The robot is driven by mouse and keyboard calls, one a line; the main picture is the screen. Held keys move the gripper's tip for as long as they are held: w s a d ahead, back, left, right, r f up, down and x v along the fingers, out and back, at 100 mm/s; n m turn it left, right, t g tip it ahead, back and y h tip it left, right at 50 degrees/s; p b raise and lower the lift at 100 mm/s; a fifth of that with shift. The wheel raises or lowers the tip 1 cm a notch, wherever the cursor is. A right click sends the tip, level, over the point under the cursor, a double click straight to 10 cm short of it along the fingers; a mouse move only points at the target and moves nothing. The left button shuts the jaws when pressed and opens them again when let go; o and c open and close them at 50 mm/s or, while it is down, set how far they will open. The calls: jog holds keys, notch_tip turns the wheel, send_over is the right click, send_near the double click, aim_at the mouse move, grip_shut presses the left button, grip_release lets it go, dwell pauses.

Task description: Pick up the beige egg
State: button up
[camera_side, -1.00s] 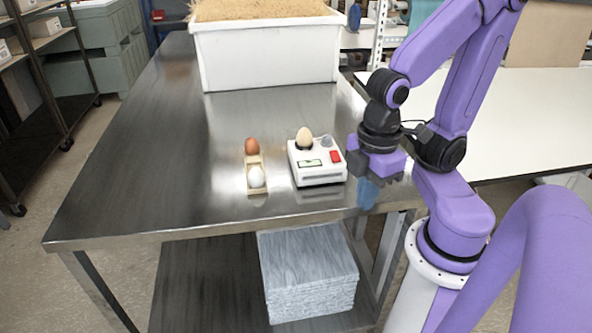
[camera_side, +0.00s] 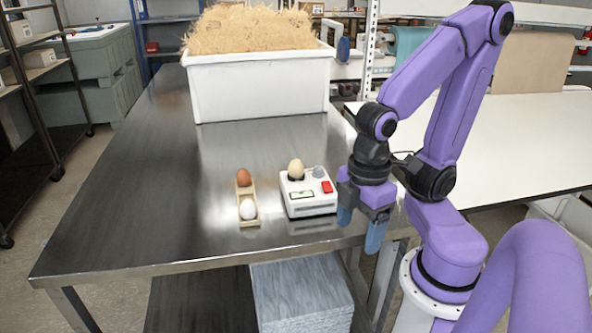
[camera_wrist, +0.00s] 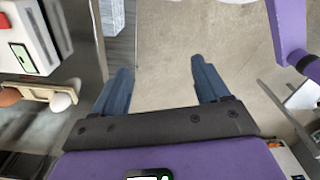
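The beige egg (camera_side: 296,169) sits upright on a dark cup on top of a white device (camera_side: 308,203) with a red button and a small display. In the wrist view the device (camera_wrist: 25,40) shows at the upper left, and the beige egg is not visible there. My gripper (camera_side: 360,232) hangs to the right of the device, beyond the table's right edge, with its blue fingers pointing down. In the wrist view the two fingers (camera_wrist: 164,80) are wide apart with only floor between them. My gripper is open and empty.
A wooden holder (camera_side: 247,195) left of the device carries a brown egg (camera_side: 243,177) and a white egg (camera_side: 248,209). A white bin of straw (camera_side: 262,90) stands at the table's back. The metal table (camera_side: 140,190) is bare at left.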

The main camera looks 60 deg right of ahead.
jog(key=w+r+n+h, duration=0.1)
jog(key=w+r+n, duration=0.15)
jog(key=w, duration=0.65)
jog(key=n+h, duration=0.3)
jog(key=h, duration=0.1)
send_near(294, 161)
jog(key=x, duration=0.5)
jog(key=shift+w+f, duration=0.2)
jog(key=shift+w, duration=0.05)
jog(key=x, duration=0.4)
jog(key=shift+s, duration=0.4)
jog(key=shift+d+f, duration=0.25)
jog(key=shift+f, duration=0.3)
jog(key=c, duration=0.9)
